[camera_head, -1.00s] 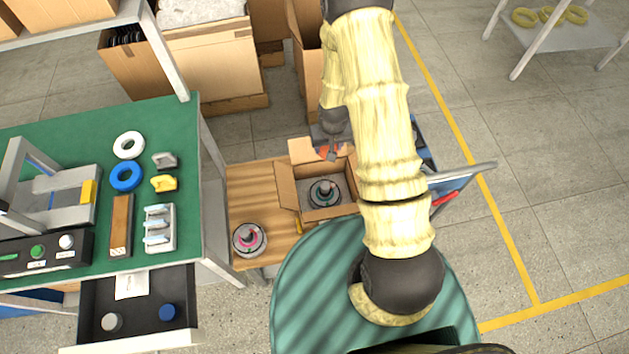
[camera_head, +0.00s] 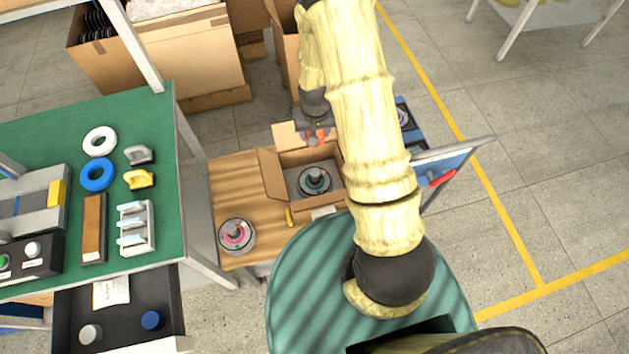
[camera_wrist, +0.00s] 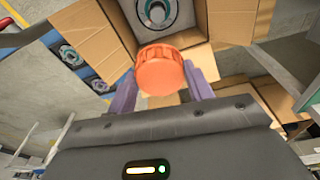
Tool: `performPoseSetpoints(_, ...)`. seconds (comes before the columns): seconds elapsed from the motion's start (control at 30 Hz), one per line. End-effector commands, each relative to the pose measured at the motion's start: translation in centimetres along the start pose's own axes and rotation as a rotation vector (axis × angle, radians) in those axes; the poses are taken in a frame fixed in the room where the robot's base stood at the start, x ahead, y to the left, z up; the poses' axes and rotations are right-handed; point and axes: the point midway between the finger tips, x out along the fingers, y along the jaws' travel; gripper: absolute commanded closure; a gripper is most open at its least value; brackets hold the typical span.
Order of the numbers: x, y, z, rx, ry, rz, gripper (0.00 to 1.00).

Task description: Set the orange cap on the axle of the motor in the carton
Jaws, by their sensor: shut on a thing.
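My gripper (camera_head: 316,137) is shut on the orange cap (camera_wrist: 161,70), which shows between the two purple fingers in the wrist view. In the head view the gripper is at the far side of the open carton (camera_head: 272,172), above its far flap. The motor (camera_head: 314,180) lies inside the carton, a grey round body with a teal ring and an axle at its middle. In the wrist view the motor (camera_wrist: 157,12) is beyond the cap, cut by the top edge. The cap is apart from the axle.
A second motor with a pink ring (camera_head: 236,235) stands on the wooden table (camera_head: 235,185), left of the carton. A green bench (camera_head: 150,120) with rings and blocks is at the left. A blue panel (camera_head: 440,165) with a red handle is at the right.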

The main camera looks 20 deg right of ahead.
Motion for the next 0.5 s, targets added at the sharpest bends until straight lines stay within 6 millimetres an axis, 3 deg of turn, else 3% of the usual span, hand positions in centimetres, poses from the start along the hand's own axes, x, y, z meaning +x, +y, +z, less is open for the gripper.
performPoseSetpoints(0.03, 1.6, -0.1, 0.1, 0.012, 0.003, 0.003, 0.7)
performPoseSetpoints(0.5, 6.2, -0.2, 0.9, 0.142, 0.003, 0.023, 0.7)
